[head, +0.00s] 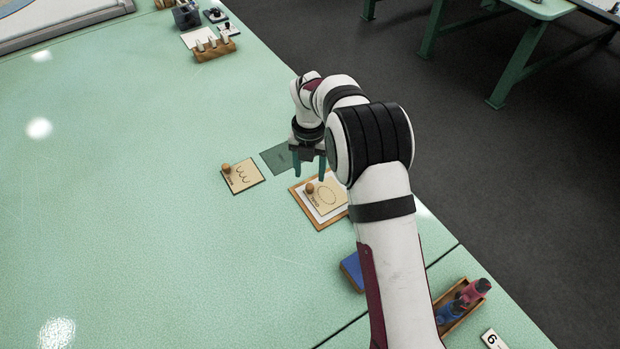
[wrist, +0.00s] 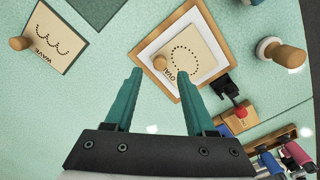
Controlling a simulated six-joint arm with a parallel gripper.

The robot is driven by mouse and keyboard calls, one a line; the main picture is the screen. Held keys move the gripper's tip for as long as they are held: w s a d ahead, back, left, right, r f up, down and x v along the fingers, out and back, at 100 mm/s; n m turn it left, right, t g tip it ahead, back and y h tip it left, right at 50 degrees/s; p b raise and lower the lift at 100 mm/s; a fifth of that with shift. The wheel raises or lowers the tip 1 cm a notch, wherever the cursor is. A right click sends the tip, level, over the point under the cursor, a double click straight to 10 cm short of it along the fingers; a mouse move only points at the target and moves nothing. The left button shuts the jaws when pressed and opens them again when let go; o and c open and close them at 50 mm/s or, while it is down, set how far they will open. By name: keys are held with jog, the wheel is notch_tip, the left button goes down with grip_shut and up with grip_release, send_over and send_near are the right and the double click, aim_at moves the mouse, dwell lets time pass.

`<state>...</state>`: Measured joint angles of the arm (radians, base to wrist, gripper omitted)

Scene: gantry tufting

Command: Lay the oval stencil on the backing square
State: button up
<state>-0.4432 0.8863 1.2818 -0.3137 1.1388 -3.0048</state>
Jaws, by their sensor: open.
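The oval stencil (head: 331,197), a tan plate with a dotted oval and a wooden knob, lies on the white backing square (head: 318,219), which sits in a wooden frame. In the wrist view the oval stencil (wrist: 200,55) shows white backing (wrist: 148,52) along its left side. My gripper (head: 309,176) is open and empty above the stencil. In the wrist view its fingers (wrist: 160,72) stand either side of the knob, apart from it. Whether the stencil is fully flat is hard to tell.
A wave stencil (head: 243,177) lies to the left, near a dark green square (head: 277,158). A blue block (head: 351,270) and a wooden tray (head: 448,321) with spools are at the lower right. A wooden rack (head: 216,50) stands far back.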

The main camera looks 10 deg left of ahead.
jog(key=shift+r, duration=0.55)
jog(key=s+d+r+m, duration=1.2)
jog(key=r+m, duration=0.2)
jog(key=m, duration=0.5)
jog(key=s+d+m+y, duration=0.1)
jog(key=s+d+m, duration=0.2)
jog(key=s+m, duration=0.7)
jog(key=s+d+m, duration=0.3)
jog(key=s+m, duration=0.7)
jog(key=m, duration=0.2)
jog(key=shift+s+m+y, duration=0.2)
jog(key=shift+m+y, duration=0.1)
jog(key=shift+y, duration=0.1)
jog(key=shift+f, duration=0.1)
